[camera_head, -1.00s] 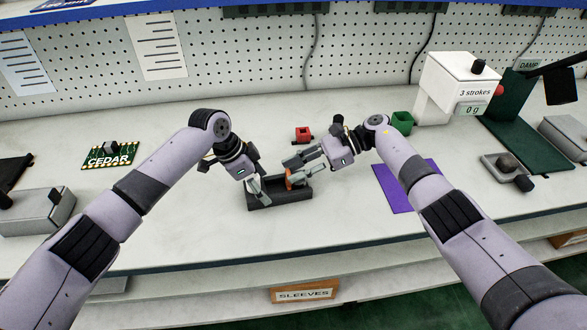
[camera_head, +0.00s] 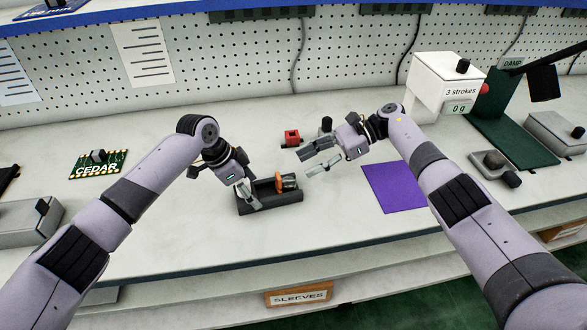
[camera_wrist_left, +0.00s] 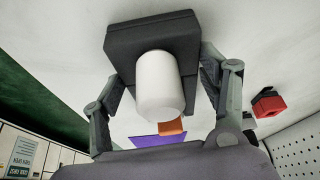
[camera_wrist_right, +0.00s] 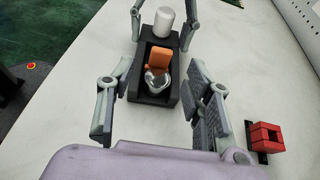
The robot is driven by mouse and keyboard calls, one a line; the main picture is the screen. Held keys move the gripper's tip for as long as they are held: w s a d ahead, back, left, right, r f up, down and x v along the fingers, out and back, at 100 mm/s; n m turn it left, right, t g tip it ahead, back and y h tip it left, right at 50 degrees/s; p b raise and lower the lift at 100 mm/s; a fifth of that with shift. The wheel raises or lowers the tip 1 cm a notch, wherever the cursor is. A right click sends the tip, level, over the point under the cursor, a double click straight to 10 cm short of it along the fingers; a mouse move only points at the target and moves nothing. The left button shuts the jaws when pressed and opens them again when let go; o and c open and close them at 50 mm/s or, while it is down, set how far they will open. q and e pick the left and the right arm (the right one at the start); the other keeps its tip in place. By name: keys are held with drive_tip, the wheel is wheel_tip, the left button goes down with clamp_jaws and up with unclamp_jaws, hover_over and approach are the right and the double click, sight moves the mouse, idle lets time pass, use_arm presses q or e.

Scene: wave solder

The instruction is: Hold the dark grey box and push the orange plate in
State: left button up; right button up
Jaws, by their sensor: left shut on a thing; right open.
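The dark grey box (camera_head: 270,208) lies on the bench. My left gripper (camera_head: 247,194) is shut on its left end, one finger on each side. The white cylinder (camera_wrist_left: 158,88) stands at that end between my left fingers. The orange plate (camera_head: 279,183) stands upright across the inside of the box; it also shows in the right wrist view (camera_wrist_right: 159,60). A shiny metal round part (camera_wrist_right: 157,80) sits against its right side. My right gripper (camera_head: 308,162) is open and empty, up and to the right of the box, clear of the plate. The plate's lower edge is hidden.
A red block (camera_head: 291,138) lies behind the box, with a dark cylinder (camera_head: 326,124) near my right gripper. A purple mat (camera_head: 392,190) lies to the right. A white counter machine (camera_head: 441,85) stands at the back right. A CEDAR board (camera_head: 99,163) lies left. Bench in front is clear.

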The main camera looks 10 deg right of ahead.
use_arm(q)
drive_tip(key=shift+a+f, duration=0.15)
drive_tip(key=shift+f, duration=0.05)
use_arm(e)
drive_tip(key=v, duration=0.5)
drive_tip(key=shift+d, duration=0.1)
use_arm(q)
drive_tip(key=o, duration=1.2)
drive_tip(key=shift+o, duration=1.3)
drive_tip(key=shift+w, duration=0.1)
drive_tip(key=shift+o, duration=1.1)
drive_tip(key=shift+r, duration=0.15)
